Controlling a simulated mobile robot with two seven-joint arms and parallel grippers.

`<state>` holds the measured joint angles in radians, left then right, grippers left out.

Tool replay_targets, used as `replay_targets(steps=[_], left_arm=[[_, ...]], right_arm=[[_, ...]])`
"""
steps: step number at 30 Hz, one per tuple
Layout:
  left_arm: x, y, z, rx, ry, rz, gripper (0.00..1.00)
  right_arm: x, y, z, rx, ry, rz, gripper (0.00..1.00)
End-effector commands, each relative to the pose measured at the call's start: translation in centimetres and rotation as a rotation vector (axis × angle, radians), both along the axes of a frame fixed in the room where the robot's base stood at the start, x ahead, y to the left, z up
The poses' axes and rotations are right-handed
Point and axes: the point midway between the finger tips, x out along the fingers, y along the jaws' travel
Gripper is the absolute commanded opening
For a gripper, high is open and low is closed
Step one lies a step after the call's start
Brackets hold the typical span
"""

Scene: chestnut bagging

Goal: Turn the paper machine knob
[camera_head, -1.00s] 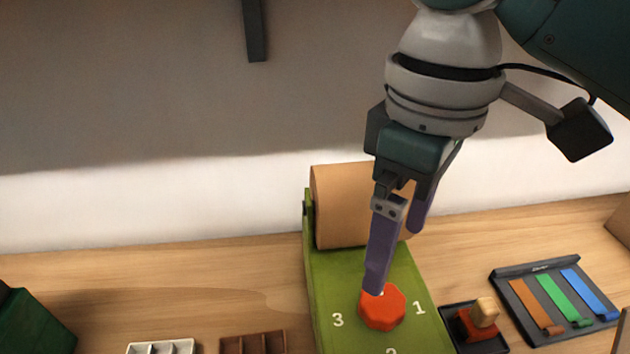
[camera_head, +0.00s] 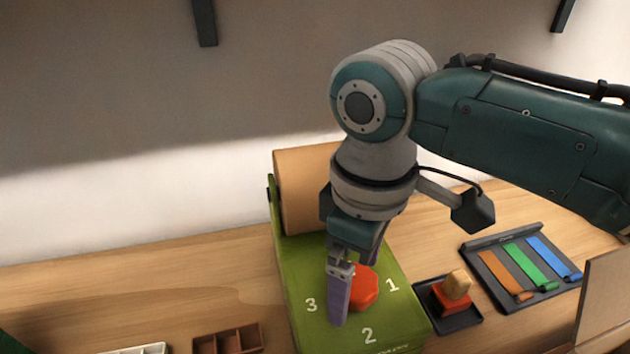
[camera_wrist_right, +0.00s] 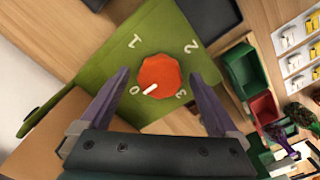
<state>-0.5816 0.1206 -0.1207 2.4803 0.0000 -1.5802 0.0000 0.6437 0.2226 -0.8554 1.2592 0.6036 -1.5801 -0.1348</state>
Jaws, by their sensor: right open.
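The paper machine (camera_head: 300,252) is a green box with a brown paper roll (camera_head: 303,190) at its back. Its orange-red knob (camera_head: 364,288) sits on the top face among white numbers. The knob also shows in the right wrist view (camera_wrist_right: 159,76), its white pointer mark toward the 0. My right gripper (camera_head: 352,300) is over the machine with its purple fingers down by the knob. In the right wrist view the fingers (camera_wrist_right: 160,100) are spread, with the knob between and beyond them; contact cannot be told. One finger partly hides the knob in the head view. My left gripper is not in view.
A stamp (camera_head: 455,290) on a dark tray stands right of the machine. Beyond it is a dark rack (camera_head: 490,262) with orange, green and blue strips. A brown compartment box (camera_head: 228,341) and a white tray (camera_head: 145,349) lie left. Bins (camera_wrist_right: 240,70) show in the right wrist view.

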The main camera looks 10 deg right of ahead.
Motion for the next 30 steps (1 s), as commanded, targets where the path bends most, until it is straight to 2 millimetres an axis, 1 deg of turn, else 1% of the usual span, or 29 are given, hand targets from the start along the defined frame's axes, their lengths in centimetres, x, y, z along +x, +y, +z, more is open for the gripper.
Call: replay_targets(steps=[1, 2, 23, 24, 30], left_arm=[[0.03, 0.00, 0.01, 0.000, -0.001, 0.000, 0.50], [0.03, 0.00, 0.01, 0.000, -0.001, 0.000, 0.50], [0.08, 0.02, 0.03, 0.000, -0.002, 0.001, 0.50], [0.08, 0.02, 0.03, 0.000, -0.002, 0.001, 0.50], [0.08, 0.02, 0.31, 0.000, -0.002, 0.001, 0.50]], right_arm=[[-0.01, 0.02, 0.01, 0.000, 0.000, 0.000, 0.95], [-0.01, 0.02, 0.02, 0.000, 0.000, 0.000, 0.92], [0.01, 0.02, 0.06, 0.001, -0.001, 0.000, 0.13], [0.01, 0.02, 0.06, 0.001, -0.001, 0.000, 0.11], [0.01, 0.04, 0.16, 0.001, 0.001, -0.016, 0.11]])
